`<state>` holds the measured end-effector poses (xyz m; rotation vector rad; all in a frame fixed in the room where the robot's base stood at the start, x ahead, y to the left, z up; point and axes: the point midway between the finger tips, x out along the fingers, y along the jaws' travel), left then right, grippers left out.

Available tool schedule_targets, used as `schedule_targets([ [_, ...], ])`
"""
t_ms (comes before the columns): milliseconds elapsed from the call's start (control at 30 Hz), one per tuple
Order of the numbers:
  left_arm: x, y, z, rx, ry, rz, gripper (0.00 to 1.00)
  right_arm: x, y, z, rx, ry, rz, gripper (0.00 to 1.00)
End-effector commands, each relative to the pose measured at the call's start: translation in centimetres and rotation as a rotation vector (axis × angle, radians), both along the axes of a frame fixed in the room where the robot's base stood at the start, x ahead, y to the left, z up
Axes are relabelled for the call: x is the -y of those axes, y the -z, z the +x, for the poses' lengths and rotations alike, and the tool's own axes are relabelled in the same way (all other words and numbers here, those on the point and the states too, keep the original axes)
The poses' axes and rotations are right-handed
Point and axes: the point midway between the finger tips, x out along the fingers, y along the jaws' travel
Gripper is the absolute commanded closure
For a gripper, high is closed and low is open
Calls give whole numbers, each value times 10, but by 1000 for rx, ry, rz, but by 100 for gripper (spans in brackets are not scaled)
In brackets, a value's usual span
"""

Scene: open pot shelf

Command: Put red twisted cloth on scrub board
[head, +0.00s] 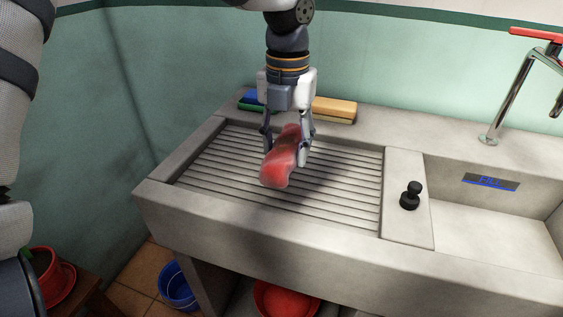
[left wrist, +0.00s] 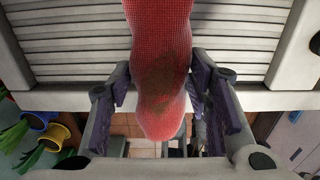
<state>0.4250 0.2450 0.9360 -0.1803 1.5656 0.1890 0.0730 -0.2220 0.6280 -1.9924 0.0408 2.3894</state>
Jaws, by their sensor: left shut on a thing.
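The red twisted cloth (head: 281,165) is held between the fingers of my left gripper (head: 285,145), over the scrub board (head: 340,190). The scrub board is a ridged, sunken grey panel in the concrete counter. In the left wrist view the cloth (left wrist: 160,70) runs lengthwise between the two fingers (left wrist: 160,85), with a dark stain on it. The ridges of the board (left wrist: 70,45) show on both sides behind it. A shadow lies on the board to the right of the cloth; I cannot tell whether the cloth touches the ridges. My right gripper is not in view.
A black stopper (head: 410,196) stands on the ledge between board and basin. A chrome faucet (head: 510,95) rises at the right. Yellow (head: 334,109) and blue-green sponges (head: 252,101) lie behind the board. Below are a blue bucket (head: 176,287) and a red basin (head: 283,300).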

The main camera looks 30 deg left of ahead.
Motion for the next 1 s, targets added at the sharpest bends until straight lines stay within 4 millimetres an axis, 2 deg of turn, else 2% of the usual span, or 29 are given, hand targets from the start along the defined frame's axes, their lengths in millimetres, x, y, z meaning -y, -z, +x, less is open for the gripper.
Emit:
schedule_targets([
  [33, -6, 12, 4, -6, -1, -1, 89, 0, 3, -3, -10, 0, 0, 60],
  [167, -16, 24, 10, -2, -2, -1, 89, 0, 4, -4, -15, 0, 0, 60],
  [300, -32, 49, 18, -5, -2, 0, 89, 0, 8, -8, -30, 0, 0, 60],
  [400, -30, 66, 17, 0, 1, 1, 89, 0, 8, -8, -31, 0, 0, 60],
  [833, -29, 74, 18, 5, 1, 0, 89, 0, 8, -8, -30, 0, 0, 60],
  [867, -29, 74, 18, 5, 1, 0, 50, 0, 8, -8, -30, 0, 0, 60],
  [933, -29, 74, 18, 5, 0, 0, 35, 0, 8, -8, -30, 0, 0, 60],
  [1000, -29, 74, 18, 5, 0, 0, 35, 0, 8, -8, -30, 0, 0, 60],
])
